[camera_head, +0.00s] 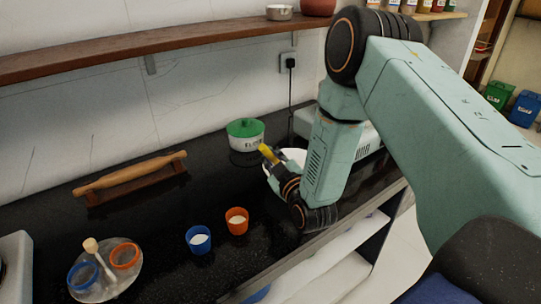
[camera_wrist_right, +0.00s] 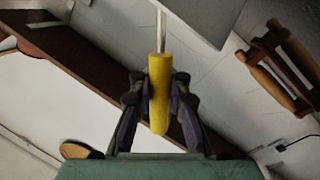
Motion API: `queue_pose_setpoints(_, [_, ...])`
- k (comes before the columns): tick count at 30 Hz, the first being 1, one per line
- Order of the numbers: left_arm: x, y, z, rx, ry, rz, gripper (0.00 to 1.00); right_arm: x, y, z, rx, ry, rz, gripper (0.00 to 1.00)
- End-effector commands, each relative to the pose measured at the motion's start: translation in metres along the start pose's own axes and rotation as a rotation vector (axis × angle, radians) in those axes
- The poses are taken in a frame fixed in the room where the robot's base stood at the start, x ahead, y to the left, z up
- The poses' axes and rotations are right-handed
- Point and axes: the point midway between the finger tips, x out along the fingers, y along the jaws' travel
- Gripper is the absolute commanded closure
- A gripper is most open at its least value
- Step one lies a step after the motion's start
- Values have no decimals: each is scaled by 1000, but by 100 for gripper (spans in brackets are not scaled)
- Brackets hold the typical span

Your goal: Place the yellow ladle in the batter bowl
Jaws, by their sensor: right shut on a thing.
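The ladle's yellow handle (camera_head: 268,154) shows in the head view, at the tip of my right gripper (camera_head: 277,164). In the wrist view the yellow handle (camera_wrist_right: 159,85) stands between the two fingers of my right gripper (camera_wrist_right: 158,108), which is shut on it. A thin metal rod runs up from the handle; the ladle's cup is not clearly seen. A white bowl (camera_head: 296,155), seemingly the batter bowl, is on the black counter, partly hidden behind my right gripper and arm. The gripper is at the bowl's left side in the picture. My left gripper is not in view.
A green-lidded flour pot (camera_head: 246,142) stands just behind the bowl. A rolling pin on a wooden stand (camera_head: 132,184) is at the left. Blue (camera_head: 199,247) and orange (camera_head: 237,227) cups stand in front. A plate (camera_head: 130,274) holds two rings and a wooden tool. The left-middle counter is clear.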

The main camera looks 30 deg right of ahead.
Motion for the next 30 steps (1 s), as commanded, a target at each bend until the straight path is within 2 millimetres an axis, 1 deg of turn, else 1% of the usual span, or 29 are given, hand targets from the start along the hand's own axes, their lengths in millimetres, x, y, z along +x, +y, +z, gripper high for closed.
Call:
queue_pose_setpoints(1, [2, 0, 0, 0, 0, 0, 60, 0, -2, 2, 0, 0, 0, 100])
queue_pose_setpoints(2, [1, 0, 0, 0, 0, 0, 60, 0, -1, 2, 0, 0, -1, 86])
queue_pose_setpoints(9, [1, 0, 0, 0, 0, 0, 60, 0, -1, 1, 0, 0, 0, 65])
queue_pose_setpoints(11, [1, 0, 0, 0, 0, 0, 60, 0, -1, 1, 0, 0, 0, 61])
queue_pose_setpoints(22, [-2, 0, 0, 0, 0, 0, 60, -2, 2, -2, 1, -1, -1, 61])
queue_pose_setpoints(26, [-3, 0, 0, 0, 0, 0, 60, -22, 0, 0, 2, -4, -3, 61])
queue_pose_setpoints(30, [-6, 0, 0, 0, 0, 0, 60, -52, 1, 0, 2, -6, -3, 61])
